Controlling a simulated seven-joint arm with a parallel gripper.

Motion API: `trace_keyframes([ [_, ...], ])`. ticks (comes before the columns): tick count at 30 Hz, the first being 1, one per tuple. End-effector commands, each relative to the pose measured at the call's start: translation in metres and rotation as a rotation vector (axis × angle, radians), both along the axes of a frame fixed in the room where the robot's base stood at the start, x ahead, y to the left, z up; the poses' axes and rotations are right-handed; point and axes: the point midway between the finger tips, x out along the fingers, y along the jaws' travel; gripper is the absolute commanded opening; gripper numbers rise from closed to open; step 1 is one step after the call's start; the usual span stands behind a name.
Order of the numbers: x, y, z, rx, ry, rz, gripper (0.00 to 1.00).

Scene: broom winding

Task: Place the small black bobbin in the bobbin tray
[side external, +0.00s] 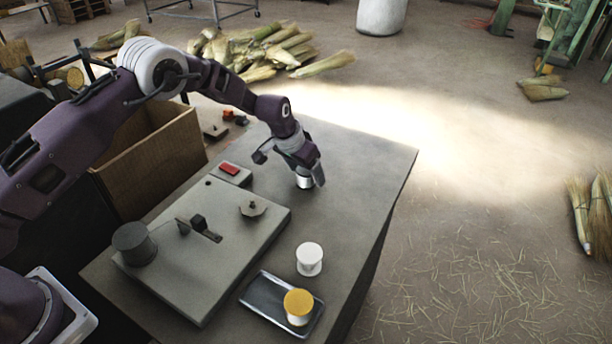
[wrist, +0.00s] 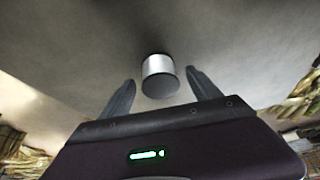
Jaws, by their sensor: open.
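A small bobbin (side external: 305,182) with a pale wound body and dark ends stands on the grey table below my gripper (side external: 307,172). This looks like the small black bobbin. In the wrist view the bobbin (wrist: 158,66) shows with its dark end facing the camera, between the two fingers of my gripper (wrist: 161,80). The fingers are open, with a gap on each side of it. In the side view the fingers partly hide it. The bobbin tray (side external: 262,290), shallow and dark metallic, lies near the table's front edge with a yellow-topped bobbin (side external: 298,303) at its right end.
A white bobbin (side external: 309,258) stands on the table just behind the tray. A grey winding plate (side external: 190,275) with a dark cylinder (side external: 133,243) and small fittings fills the table's left. A red-topped block (side external: 230,172) sits behind it. The table's right side is clear.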

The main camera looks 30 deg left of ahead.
Motion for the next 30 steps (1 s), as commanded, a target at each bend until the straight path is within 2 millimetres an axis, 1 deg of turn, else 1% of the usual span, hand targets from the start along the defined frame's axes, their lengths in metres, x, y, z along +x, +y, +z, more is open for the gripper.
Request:
trace_keyframes([
  [2, 0.002, 0.000, -0.004, 0.000, -0.001, 0.000, 0.72],
  [7, 0.002, 0.000, -0.004, 0.000, -0.001, 0.000, 0.72],
  [8, 0.002, 0.000, -0.004, 0.000, -0.001, 0.000, 0.68],
  [9, 0.002, 0.000, -0.004, 0.000, 0.000, 0.000, 0.60],
  [11, 0.002, 0.000, -0.004, 0.000, 0.000, 0.000, 0.48],
  [15, 0.002, 0.000, -0.004, 0.000, 0.000, 0.001, 0.21],
  [17, 0.002, 0.000, -0.004, 0.000, 0.000, 0.001, 0.09],
  [18, 0.002, 0.000, -0.004, 0.000, 0.000, 0.001, 0.01],
  [23, 0.002, 0.000, -0.003, -0.001, -0.001, 0.001, 0.01],
  [25, 0.002, 0.000, 0.002, 0.000, -0.002, 0.000, 0.01],
  [26, 0.002, 0.000, 0.007, -0.001, -0.003, 0.000, 0.01],
  [29, 0.003, 0.000, 0.031, -0.001, -0.005, -0.001, 0.01],
  [30, 0.003, 0.000, 0.042, 0.000, -0.005, 0.000, 0.01],
])
